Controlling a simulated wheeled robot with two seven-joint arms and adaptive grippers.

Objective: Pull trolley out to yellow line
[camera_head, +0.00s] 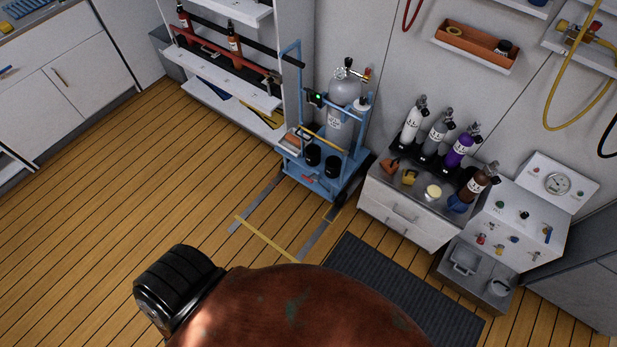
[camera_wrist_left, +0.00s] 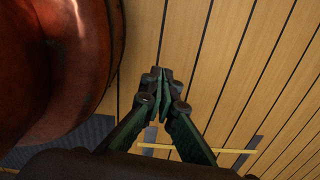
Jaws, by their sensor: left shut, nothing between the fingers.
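The blue trolley (camera_head: 325,185) stands against the back wall in the head view, between the shelf unit and the drawer cabinet. It has a tall blue frame, and a large grey gas cylinder (camera_head: 343,95) and several smaller items are on it. The yellow line (camera_head: 265,239) lies on the floor in front of it, apart from it, between two grey floor strips. My left gripper (camera_wrist_left: 162,75) is shut and empty in the left wrist view, over bare wooden floor. The yellow line (camera_wrist_left: 200,149) shows beyond its fingers there. The trolley is outside that view. My right gripper is out of view.
A shelf unit (camera_head: 228,85) with bottles stands left of the trolley. A drawer cabinet (camera_head: 415,215) with several small cylinders on top stands to its right. A dark mat (camera_head: 385,285) lies before the cabinet. The wooden floor at left (camera_head: 130,180) is clear.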

